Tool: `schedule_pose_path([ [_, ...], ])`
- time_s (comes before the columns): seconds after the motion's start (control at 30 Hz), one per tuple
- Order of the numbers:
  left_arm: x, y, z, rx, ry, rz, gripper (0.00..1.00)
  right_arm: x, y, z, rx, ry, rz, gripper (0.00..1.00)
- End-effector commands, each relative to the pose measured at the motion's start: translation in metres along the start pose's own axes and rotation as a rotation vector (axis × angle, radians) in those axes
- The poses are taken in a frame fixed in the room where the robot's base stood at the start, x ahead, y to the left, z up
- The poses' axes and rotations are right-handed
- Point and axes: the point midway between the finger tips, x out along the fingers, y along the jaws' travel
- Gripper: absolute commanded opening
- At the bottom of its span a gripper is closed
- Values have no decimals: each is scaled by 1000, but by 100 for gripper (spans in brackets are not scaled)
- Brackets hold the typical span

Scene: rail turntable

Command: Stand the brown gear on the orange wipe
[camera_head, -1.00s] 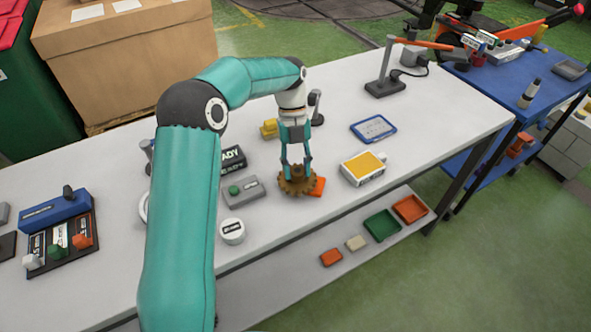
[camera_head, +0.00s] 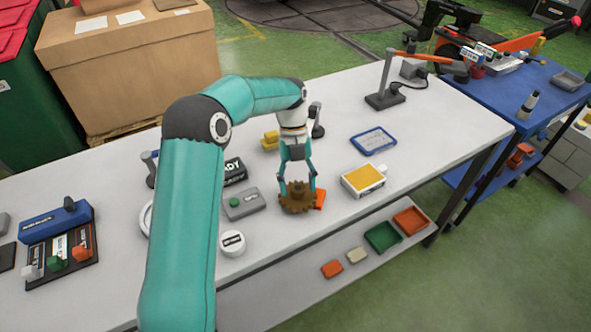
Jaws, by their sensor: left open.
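The brown gear (camera_head: 297,199) is on the white table, at the left part of the orange wipe. The orange wipe (camera_head: 320,199) shows only at the gear's right side; the rest of it is hidden. My left gripper (camera_head: 297,187) is open, pointing down just above and behind the gear, with a fingertip on either side of it. I cannot tell whether the fingers touch the gear. My right gripper is not in view.
A grey box with a green button (camera_head: 243,203) and a round white tin (camera_head: 232,243) stand left of the gear. A yellow and white box (camera_head: 363,180) stands to the right. A blue-framed tablet (camera_head: 373,141) lies behind it. Bare table (camera_head: 440,125) lies at the right.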

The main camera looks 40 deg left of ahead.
Motion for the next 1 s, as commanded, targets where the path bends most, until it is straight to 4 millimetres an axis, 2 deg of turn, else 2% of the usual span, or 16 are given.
schedule_pose_path([
  [0.17,-17,-1,1,0,-4,-3,62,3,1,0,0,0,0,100],
  [0.5,-80,-1,1,0,-3,-3,62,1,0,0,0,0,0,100],
  [0.67,-103,0,0,-1,-2,-2,62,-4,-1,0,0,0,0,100],
  [0.8,-113,0,0,-1,-2,-1,62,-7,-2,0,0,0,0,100],
  [1.0,-119,1,0,-1,-1,-1,62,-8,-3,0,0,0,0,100],
])
